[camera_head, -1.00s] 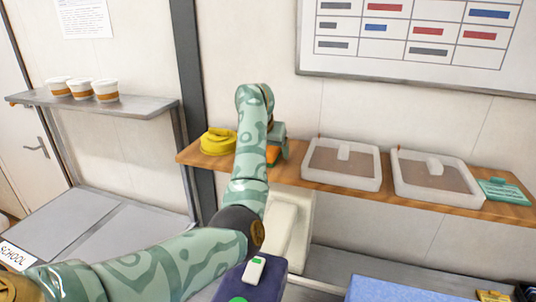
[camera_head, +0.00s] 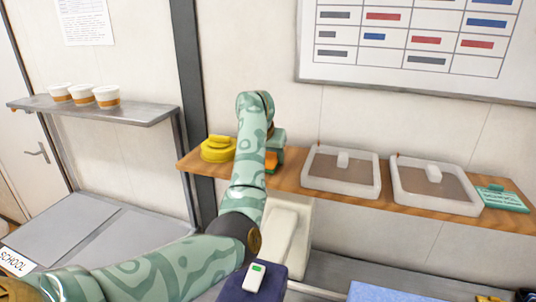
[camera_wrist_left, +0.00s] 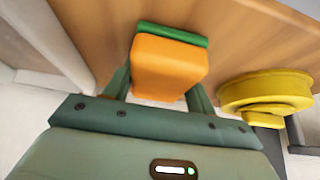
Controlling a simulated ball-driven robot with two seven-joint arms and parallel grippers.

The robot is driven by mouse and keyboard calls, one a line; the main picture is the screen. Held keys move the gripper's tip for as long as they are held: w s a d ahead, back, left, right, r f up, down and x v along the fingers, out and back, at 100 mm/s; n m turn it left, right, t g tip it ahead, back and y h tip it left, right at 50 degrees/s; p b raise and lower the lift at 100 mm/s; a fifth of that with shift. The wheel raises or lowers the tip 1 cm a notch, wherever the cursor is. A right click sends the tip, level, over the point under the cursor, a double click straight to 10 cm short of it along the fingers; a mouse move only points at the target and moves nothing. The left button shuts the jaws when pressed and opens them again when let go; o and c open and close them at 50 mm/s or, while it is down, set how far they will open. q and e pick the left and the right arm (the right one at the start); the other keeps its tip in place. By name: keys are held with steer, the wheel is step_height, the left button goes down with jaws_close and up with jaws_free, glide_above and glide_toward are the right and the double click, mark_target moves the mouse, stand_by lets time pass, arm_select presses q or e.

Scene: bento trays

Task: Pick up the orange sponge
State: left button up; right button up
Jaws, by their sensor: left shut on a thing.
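The orange sponge (camera_wrist_left: 168,68) has a green layer along its far side in the left wrist view. It sits between the two fingers of my left gripper (camera_wrist_left: 162,90), which is shut on it. In the head view the orange sponge (camera_head: 271,163) shows only partly beside my left arm, at the wooden shelf (camera_head: 290,185). My left gripper (camera_head: 274,147) is partly hidden there by my own arm. I cannot tell whether the sponge still touches the shelf. My right gripper is not in view.
A yellow round object (camera_head: 217,150) stands just left of the sponge; it also shows in the wrist view (camera_wrist_left: 262,92). Two pale trays (camera_head: 341,190) (camera_head: 436,206) and a teal rack (camera_head: 503,199) are right of it. The wall is close behind the shelf.

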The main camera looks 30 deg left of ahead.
arm_select(q)
steer(key=r+b, duration=0.1)
steer(key=r, duration=0.3)
steer(key=shift+s+d+b, duration=0.1)
steer(key=shift+s+b, duration=0.1)
steer(key=shift+b, duration=0.15)
steer(key=v, duration=0.3)
steer(key=d+v, duration=0.1)
steer(key=v, duration=0.2)
steer(key=shift+s+d+f+p, duration=0.15)
steer(key=shift+s+f+p, duration=0.05)
steer(key=shift+f+p, duration=0.1)
steer(key=s+d+r+p, duration=0.1)
steer(key=s+d+r, duration=0.3)
steer(key=s, duration=0.4)
steer(key=shift+s+d+r, duration=0.2)
steer(key=shift+s+r, duration=0.05)
steer(key=shift+s, duration=0.1)
steer(key=shift+o, duration=0.5)
